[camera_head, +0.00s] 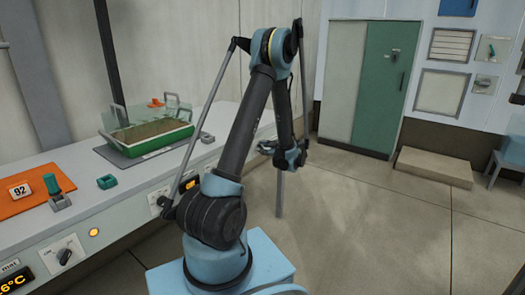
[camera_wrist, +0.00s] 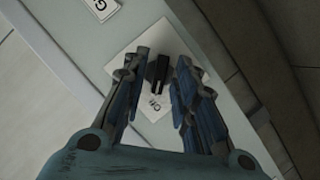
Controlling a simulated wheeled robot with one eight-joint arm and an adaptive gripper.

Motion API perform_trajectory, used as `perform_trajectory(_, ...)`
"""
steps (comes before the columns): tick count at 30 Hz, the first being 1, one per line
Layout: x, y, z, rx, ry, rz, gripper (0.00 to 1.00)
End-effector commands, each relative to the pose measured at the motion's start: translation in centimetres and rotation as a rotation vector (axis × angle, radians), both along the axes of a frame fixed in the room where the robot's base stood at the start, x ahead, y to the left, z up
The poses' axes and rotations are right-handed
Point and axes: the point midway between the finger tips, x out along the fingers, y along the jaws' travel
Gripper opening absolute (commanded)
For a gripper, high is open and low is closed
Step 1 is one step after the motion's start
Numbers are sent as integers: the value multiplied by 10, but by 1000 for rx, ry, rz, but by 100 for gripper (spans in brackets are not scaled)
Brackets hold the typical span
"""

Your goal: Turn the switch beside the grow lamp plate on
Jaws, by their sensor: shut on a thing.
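In the wrist view, a black switch knob (camera_wrist: 157,72) sits on a white square plate (camera_wrist: 152,110) fixed to a pale grey panel. Dark lettering that looks like ON is printed near the knob. My gripper (camera_wrist: 163,66) has its two fingers on either side of the knob, shut on it. The knob's bar lies roughly up and down in the picture.
A counter (camera_head: 100,175) on the left carries a green soil tray (camera_head: 150,140), an orange mat (camera_head: 30,195) and a small teal block (camera_head: 106,182). Rotary switches (camera_head: 66,255) line its front. A green cabinet door (camera_head: 383,85) stands behind.

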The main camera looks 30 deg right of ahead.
Motion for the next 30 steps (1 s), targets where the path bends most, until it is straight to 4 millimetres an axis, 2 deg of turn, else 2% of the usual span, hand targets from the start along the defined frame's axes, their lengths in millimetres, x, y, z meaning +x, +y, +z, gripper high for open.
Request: perform_trajectory(30,1,-8,0,858,360,-2,3)
